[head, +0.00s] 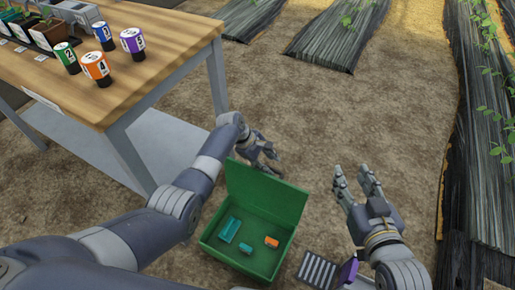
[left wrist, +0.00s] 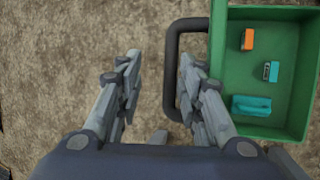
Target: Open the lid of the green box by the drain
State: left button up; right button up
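The green box (head: 232,262) stands on the ground beside the drain grate (head: 318,270). Its lid (head: 262,195) stands up at the far edge, so the box is open. Inside are two teal items (head: 229,229) and an orange one (head: 271,242). My left gripper (head: 268,155) is just behind the raised lid. My right gripper (head: 354,174) is open and empty, right of the box.
A wooden table (head: 150,60) with numbered bottles (head: 96,67) stands at the upper left, its leg near my left arm. A purple object (head: 348,270) is by the grate. Dark covered plant rows (head: 485,130) run along the right. Soil beyond the lid is clear.

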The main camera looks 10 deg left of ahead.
pick_arm(q)
jog(key=w+v, duration=0.1)
jog(key=v, duration=0.7)
jog(key=shift+s+r, duration=0.35)
jog(key=shift+r, duration=0.1)
